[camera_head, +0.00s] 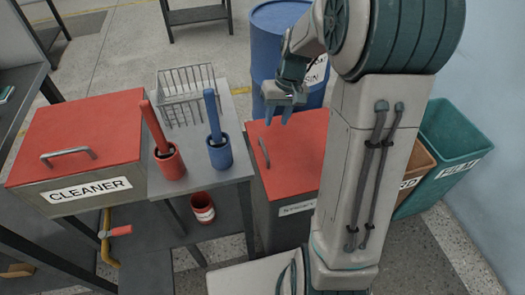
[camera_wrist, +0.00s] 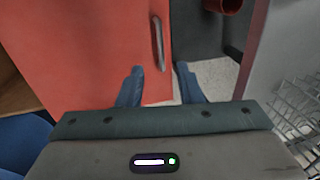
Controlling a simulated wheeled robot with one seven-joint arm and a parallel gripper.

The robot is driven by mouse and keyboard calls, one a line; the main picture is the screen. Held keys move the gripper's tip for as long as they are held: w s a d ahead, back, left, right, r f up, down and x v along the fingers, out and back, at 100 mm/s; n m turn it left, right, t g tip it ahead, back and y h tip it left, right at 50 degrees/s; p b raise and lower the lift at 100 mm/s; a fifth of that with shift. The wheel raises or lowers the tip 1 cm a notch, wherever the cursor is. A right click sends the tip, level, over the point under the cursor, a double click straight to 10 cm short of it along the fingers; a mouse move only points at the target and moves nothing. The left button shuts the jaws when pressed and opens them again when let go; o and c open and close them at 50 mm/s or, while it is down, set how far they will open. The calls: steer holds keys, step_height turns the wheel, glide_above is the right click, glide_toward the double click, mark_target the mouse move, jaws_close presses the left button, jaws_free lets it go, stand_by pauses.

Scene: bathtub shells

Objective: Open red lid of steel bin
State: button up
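The steel bin (camera_head: 280,222) stands in the middle of the head view, partly hidden behind my arm, so its label is only partly readable. Its red lid (camera_head: 291,150) lies closed on top and fills the left of the wrist view (camera_wrist: 85,50). The lid's metal handle (camera_head: 264,152) runs along the lid's left side; in the wrist view the handle (camera_wrist: 158,42) is ahead of my fingers. My gripper (camera_head: 277,117) is above the lid's far end, fingers pointing down. Its blue fingers (camera_wrist: 160,84) are apart with nothing between them.
A grey table (camera_head: 230,165) left of the bin holds a wire basket (camera_head: 190,95), a red cup (camera_head: 171,162) and a blue cup (camera_head: 220,153). A similar red-lidded CLEANER bin (camera_head: 90,135) is farther left. A blue barrel (camera_head: 266,50) stands behind; a teal bin (camera_head: 450,150) is right.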

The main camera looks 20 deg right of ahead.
mark_target(266, 154)
steer(key=a+f, duration=0.1)
steer(key=f, duration=0.3)
steer(key=f+b, duration=0.1)
steer(key=f, duration=0.3)
steer(key=a+f+b, duration=0.1)
steer(key=f, duration=0.4)
steer(key=shift+a, duration=0.3)
